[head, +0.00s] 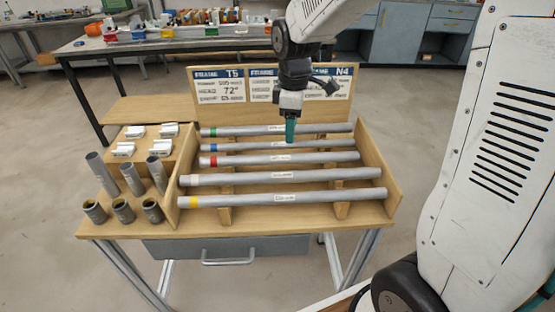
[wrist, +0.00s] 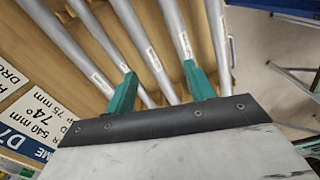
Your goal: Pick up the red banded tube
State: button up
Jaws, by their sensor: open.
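The red banded tube (head: 245,160) is a long grey tube with a red band near its left end and a white label near its middle. It lies level across the wooden jig, third from the back. My gripper (head: 290,141) points down above the tubes, near the label of the red banded tube, and it holds nothing. In the wrist view the green fingers (wrist: 161,84) are spread apart. The third tube from the sign side (wrist: 150,50), the red banded one by its place, runs between them in the picture, further off. No coloured bands show there.
A sign board (head: 205,105) stands behind. Short tubes (head: 130,180) and white blocks (head: 125,149) are at left.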

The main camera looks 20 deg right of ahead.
jog(key=n, duration=0.2)
send_over(280, 155)
jog(key=f, duration=0.4)
jog(key=shift+d+f, duration=0.25)
jog(key=shift+d, duration=0.05)
jog(key=shift+w+f, duration=0.15)
jog(key=shift+f, duration=0.25)
jog(key=f, duration=0.7)
jog(key=shift+a+f, duration=0.1)
jog(key=shift+a, duration=0.2)
grip_shut()
